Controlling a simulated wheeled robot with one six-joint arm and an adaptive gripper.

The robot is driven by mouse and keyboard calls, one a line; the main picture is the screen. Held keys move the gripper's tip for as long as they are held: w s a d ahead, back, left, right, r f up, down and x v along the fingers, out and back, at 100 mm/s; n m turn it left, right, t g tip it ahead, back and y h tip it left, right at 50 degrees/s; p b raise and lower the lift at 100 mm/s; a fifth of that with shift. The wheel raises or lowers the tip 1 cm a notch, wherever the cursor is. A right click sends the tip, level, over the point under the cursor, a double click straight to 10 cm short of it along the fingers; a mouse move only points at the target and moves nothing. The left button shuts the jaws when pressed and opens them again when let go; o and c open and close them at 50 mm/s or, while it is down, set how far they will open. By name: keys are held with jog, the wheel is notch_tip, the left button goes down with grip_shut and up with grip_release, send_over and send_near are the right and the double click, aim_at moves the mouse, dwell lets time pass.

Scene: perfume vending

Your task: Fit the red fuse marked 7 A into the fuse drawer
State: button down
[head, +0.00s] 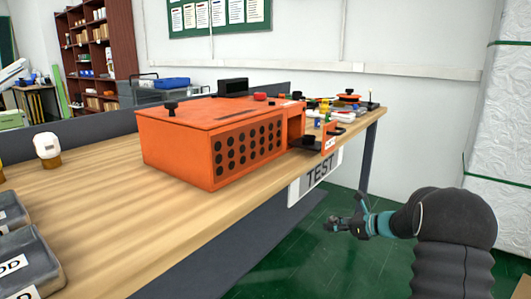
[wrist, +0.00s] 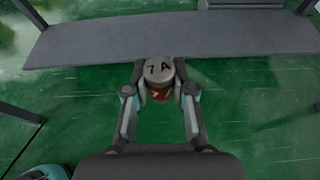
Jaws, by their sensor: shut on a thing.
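My gripper (head: 335,225) is off the front side of the bench, over the green floor, below the bench-top level. In the wrist view my gripper (wrist: 160,93) is shut on the fuse (wrist: 159,70). The fuse has a pale grey end marked 7 A and a red-brown body with a light mark, and it sits between the two fingertips. In the head view the fuse is too small to make out clearly. The orange tester box (head: 213,142) stands on the bench. At its right end an orange drawer-like part (head: 329,138) with a small white label sticks out.
The wooden bench (head: 110,225) carries several small coloured parts (head: 338,106) behind the box. A TEST sign (head: 318,176) hangs on its front edge. Grey trays (head: 28,262) and a white-topped piece (head: 47,146) are at left. Open floor lies around my gripper.

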jog(key=s+a+f, duration=0.3)
jog(key=s+f, duration=0.4)
jog(key=f, duration=0.2)
jog(key=s+a+f, duration=0.3)
jog(key=s+f, duration=0.5)
jog(key=f, duration=0.2)
